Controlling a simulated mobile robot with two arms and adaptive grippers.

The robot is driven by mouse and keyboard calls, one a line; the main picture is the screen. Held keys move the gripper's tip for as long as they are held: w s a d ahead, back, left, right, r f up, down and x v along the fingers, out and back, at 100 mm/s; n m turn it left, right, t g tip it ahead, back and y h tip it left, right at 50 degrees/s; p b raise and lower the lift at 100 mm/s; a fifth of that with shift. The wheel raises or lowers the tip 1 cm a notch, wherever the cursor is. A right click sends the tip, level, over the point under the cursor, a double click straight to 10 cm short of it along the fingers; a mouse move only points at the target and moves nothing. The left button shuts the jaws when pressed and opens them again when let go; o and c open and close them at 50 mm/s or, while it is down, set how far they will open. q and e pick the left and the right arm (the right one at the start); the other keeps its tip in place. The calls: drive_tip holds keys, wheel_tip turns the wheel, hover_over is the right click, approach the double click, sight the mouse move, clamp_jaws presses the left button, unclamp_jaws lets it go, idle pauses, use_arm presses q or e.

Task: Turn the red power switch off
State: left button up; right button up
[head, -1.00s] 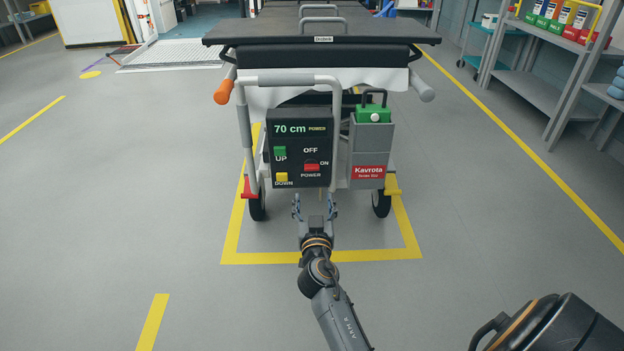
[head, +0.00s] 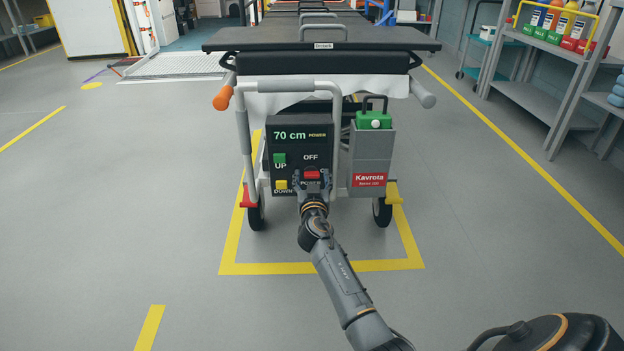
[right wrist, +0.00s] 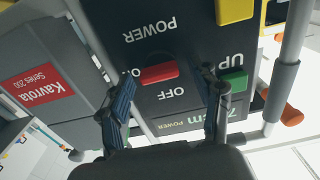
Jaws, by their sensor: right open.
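The red power switch (head: 312,174) is on the dark control panel (head: 274,146) at the end of the cart. It also shows upside down in the right wrist view (right wrist: 159,73), lying lengthwise across, with one end by the ON label and OFF beside its long side. My right gripper (head: 312,181) is open in front of the panel, its fingers on either side of the switch. In the right wrist view my right gripper (right wrist: 168,75) has a finger near each end of the switch, with gaps visible. Contact with the panel cannot be told. My left gripper is not in view.
A green UP button (head: 279,159) and a yellow DOWN button (head: 281,185) sit left of the switch. A grey Kavrota box (head: 371,150) hangs to the right. The white cart frame (head: 243,125) surrounds the panel. The floor on both sides is clear.

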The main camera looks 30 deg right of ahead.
drive_tip(key=c, duration=1.1)
drive_tip(key=shift+c, duration=0.2)
